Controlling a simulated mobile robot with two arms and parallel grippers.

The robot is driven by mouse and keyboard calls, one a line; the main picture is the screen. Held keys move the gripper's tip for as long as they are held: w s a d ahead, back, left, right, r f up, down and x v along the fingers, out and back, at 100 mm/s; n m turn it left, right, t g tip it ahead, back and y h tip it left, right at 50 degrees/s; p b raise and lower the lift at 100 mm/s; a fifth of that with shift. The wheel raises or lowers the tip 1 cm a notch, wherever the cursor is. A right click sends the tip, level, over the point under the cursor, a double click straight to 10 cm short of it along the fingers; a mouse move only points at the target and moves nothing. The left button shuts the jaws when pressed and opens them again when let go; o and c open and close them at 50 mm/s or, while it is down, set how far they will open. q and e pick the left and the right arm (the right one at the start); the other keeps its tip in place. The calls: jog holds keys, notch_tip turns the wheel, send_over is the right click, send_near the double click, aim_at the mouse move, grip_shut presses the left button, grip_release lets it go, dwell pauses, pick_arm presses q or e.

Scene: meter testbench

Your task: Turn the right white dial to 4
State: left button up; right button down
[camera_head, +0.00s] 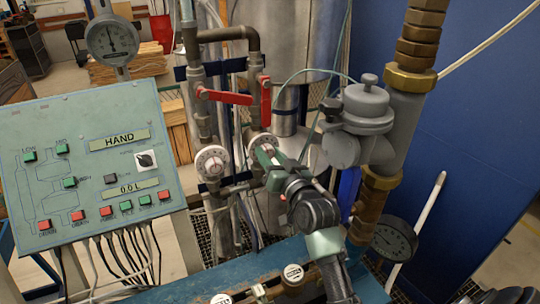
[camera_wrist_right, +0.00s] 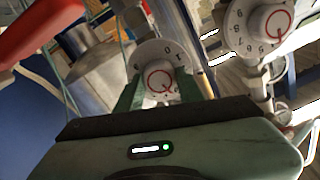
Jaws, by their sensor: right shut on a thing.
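The right white dial (camera_head: 259,141) is on the right-hand pipe, partly hidden by my right gripper (camera_head: 270,160). In the right wrist view the dial (camera_wrist_right: 165,54) sits between the two green fingers of the gripper (camera_wrist_right: 162,92), which is shut on its knob. The digits 0 and 1 show on the dial's upper rim there; the lower part is hidden, so I cannot tell its setting. The left white dial (camera_head: 212,163) is beside it, untouched, and also shows in the wrist view (camera_wrist_right: 258,28). My left gripper is not in view.
Red valve levers (camera_head: 225,97) are just above the dials. A green control panel (camera_head: 92,165) stands at the left, with a round gauge (camera_head: 112,40) above it. A grey meter body (camera_head: 358,120) and brass pipe (camera_head: 375,205) crowd the right side of my arm.

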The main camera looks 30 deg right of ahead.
dwell(0.4)
jog(key=c, duration=0.9)
grip_release()
jog(key=shift+s+f, duration=0.1)
jog(key=shift+s, duration=0.15)
jog(key=s+b, duration=0.3)
jog(key=s, duration=0.3)
jog(key=shift+s+a, duration=0.15)
jog(key=shift+a, duration=0.05)
jog(key=shift+s, duration=0.5)
